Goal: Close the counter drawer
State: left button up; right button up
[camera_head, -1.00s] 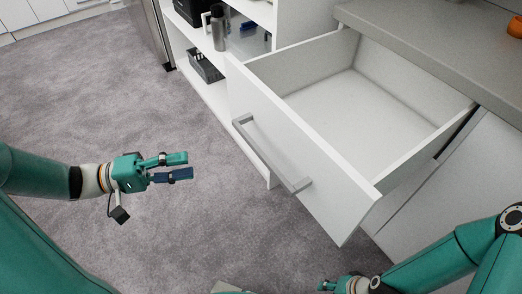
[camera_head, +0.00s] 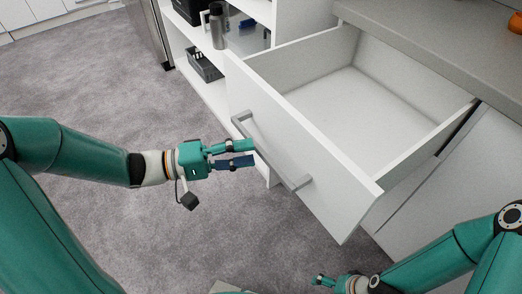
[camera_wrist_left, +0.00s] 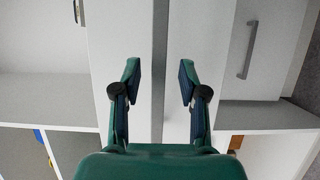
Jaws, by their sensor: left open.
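The white counter drawer (camera_head: 335,192) is pulled far out from under the grey counter, and its inside is empty. Its grey bar handle (camera_head: 273,157) runs along the drawer front. My left gripper (camera_head: 252,154) is open and empty, its fingertips close to the handle; whether they touch it I cannot tell. In the left wrist view the spread fingers (camera_wrist_left: 158,80) stand on either side of a grey vertical strip, with pale panels beyond. My right gripper (camera_head: 320,281) is low at the bottom edge, below the drawer, small and partly cut off.
Open white shelves (camera_head: 202,50) stand left of the drawer, holding a grey bottle (camera_head: 217,27) and a dark basket (camera_head: 205,67). The grey counter top (camera_head: 440,40) is above the drawer, with an orange item (camera_head: 515,22) at its right. Grey carpet (camera_head: 90,95) is clear at left.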

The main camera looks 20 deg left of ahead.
aim_at(257, 152)
pick_arm(q)
jog(key=shift+x, duration=1.9)
jog(key=shift+s, duration=0.1)
grip_shut()
jog(key=shift+d+f, duration=0.1)
